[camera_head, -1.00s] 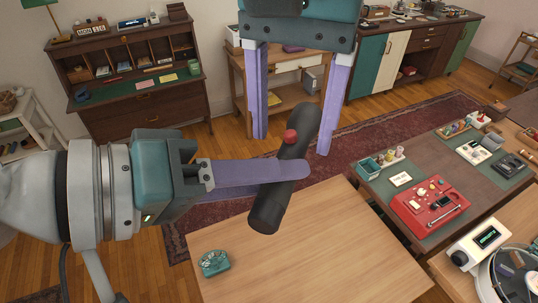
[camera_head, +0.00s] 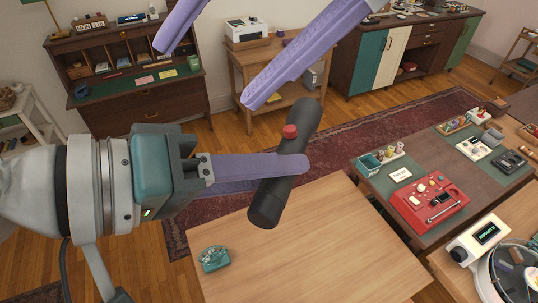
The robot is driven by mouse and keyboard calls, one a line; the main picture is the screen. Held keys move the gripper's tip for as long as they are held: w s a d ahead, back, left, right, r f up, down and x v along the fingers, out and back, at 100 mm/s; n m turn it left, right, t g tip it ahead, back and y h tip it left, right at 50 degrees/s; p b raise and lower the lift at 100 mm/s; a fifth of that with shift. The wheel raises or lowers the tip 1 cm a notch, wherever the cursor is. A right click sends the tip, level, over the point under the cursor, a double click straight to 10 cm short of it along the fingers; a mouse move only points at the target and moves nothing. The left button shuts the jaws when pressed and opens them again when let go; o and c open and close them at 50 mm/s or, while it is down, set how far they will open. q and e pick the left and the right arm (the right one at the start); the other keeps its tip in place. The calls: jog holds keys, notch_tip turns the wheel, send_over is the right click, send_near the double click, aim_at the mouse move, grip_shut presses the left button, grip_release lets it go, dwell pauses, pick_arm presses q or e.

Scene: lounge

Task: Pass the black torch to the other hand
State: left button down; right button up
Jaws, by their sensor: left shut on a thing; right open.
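The black torch (camera_head: 268,204) has a red button on its side.
A small teal object (camera_head: 214,258) lies on the wooden table, which is otherwise bare where visible. To the right is a dark table with a red toolbox (camera_head: 428,200) and small items. A turntable (camera_head: 508,272) stands at lower right.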

jog(key=s+d+f+t+h, duration=0.2)
jog(key=s+d+f+h, duration=0.2)
jog(key=s+d+f, duration=0.3)
jog(key=s+d+f+n+t+h, duration=0.1)
jog(key=s+d+f+t+h, duration=0.1)
jog(key=s+d+f+h, duration=0.2)
jog(key=shift+s+d+f+h, duration=0.3)
jog(key=shift+s+d+f, duration=1.35)
jog(key=shift+d+f, duration=2)
jog(key=shift+d+r, duration=0.45)
jog(key=shift+r, duration=0.05)
